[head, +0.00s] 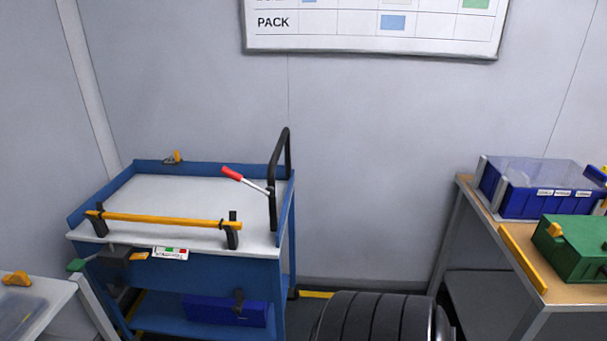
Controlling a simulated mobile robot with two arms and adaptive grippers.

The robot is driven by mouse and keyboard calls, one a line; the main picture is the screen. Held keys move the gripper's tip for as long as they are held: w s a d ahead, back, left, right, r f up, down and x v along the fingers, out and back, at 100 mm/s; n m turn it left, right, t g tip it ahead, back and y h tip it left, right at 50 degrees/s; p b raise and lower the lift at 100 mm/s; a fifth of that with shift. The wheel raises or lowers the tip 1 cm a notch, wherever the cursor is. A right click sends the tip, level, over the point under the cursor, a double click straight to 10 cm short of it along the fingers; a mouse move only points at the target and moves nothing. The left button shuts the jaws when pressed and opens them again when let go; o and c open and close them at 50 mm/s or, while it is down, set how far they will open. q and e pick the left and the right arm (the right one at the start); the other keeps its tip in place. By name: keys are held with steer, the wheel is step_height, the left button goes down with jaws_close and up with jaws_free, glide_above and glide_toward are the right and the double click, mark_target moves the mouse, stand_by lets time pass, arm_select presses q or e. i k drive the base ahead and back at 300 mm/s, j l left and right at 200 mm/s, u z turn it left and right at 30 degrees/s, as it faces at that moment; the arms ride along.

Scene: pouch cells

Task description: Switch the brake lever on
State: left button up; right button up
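The brake lever (246,181) has a red grip and a thin silver shaft. It joins the cart near the base of the black push handle (273,190), at the right side of the cart. The lever slants up and to the left from that joint, with its red end over the pale cart top. The blue cart (255,268) stands at the left of the head view. A small label (171,254) with green and red marks is on the cart's front. Neither of my grippers is in view.
A yellow bar (165,219) on black brackets spans the cart's front edge. A wooden bench (575,293) at right holds a blue bin (540,203) and a green box (580,255). A pale table corner (55,290) is at lower left. A black ribbed cylinder fills the bottom middle.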

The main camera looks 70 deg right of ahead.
mark_target(269, 192)
steer(key=z, duration=1.8)
